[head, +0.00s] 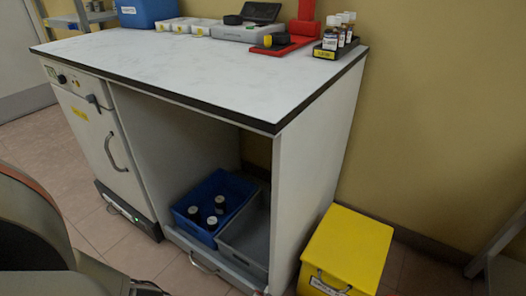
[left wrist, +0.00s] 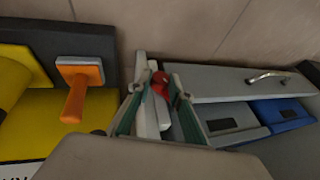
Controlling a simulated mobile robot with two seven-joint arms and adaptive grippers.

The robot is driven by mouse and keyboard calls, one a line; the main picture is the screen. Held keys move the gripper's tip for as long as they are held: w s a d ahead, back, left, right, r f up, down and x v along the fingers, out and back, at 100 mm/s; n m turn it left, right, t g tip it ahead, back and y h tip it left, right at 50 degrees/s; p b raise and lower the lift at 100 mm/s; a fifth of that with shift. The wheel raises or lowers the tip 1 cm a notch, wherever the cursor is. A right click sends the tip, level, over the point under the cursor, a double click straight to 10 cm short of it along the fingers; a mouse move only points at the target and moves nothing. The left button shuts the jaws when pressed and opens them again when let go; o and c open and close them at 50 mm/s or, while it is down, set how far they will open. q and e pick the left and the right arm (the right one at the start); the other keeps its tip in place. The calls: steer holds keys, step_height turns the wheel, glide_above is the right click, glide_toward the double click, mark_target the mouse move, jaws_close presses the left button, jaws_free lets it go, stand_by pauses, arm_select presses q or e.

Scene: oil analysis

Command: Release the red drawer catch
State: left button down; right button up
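The small red catch (left wrist: 160,86) shows in the left wrist view, at the end of the drawer front (left wrist: 230,84), beside the pale cabinet edge. My left gripper (left wrist: 157,88) has its two fingers apart, one on each side of the catch. The catch lies closer to the right finger in that picture; whether they touch I cannot tell. The lower drawer front (head: 222,272) with its metal handle (head: 203,264) shows low in the head view. The catch is not clear there. Neither gripper shows in the head view.
A yellow bin (head: 350,245) stands right of the cabinet. An orange handle (left wrist: 78,98) shows left of the gripper. The worktop's front (head: 190,75) is clear.

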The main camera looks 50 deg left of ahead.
arm_select(q)
steer(key=shift+w, duration=0.1)
steer(key=shift+w+d+y, duration=0.1)
steer(key=shift+y, duration=0.5)
steer(key=shift+r, duration=0.1)
steer(key=c, duration=1.8)
jaws_free()
steer(key=shift+r, duration=5)
